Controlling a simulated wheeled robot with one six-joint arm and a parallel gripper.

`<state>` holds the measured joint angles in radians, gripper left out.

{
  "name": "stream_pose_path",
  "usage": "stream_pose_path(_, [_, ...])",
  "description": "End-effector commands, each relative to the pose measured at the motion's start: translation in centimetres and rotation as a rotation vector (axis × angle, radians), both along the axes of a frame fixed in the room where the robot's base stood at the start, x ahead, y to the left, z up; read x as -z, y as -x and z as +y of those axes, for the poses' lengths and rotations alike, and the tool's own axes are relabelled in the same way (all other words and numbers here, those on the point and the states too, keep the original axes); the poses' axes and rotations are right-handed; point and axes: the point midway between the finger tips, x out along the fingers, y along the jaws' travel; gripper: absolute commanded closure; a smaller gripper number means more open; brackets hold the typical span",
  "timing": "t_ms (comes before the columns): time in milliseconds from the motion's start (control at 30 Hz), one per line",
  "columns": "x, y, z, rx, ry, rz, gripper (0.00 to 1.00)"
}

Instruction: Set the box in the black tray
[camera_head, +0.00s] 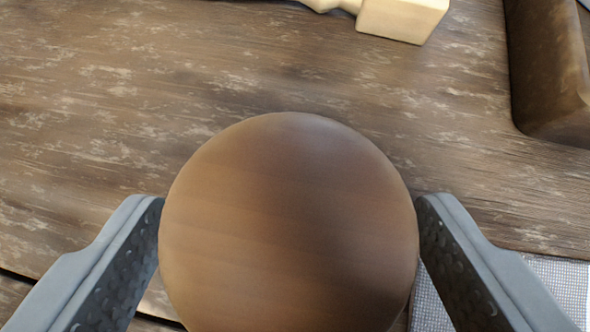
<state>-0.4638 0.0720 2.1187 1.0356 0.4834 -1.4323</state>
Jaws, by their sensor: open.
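A large round brown wooden thing (290,240) with a smooth top fills the lower middle of the view. It may be the box, but I cannot tell from this view. My gripper (290,212) is open, with one finger on each side of the round thing. The fingers look very close to its sides; I cannot tell whether they touch. Its lower end is cut off by the picture edge. I see no thing that is clearly a black tray.
A pale cream turned piece with a square block end (402,16) lies at the top. A dark brown, round-cornered thing (548,75) stands at the upper right, cut off. A grey woven cloth (562,285) lies at the lower right. The worn wooden table (110,100) is bare at the left.

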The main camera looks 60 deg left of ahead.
Motion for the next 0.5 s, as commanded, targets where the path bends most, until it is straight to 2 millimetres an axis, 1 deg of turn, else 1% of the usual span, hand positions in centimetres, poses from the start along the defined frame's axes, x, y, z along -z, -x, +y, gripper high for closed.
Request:
stream_pose_path(33, [0.51,-0.21,0.43,0.000,0.000,0.002,0.23])
stream_pose_path(133, [1.03,-0.49,0.91,0.000,0.000,0.000,0.23])
stream_pose_path(367, [1.09,-0.53,0.97,0.001,0.000,-0.001,0.23])
stream_pose_path(500, [1.08,-0.52,0.96,0.001,0.000,-0.001,0.50])
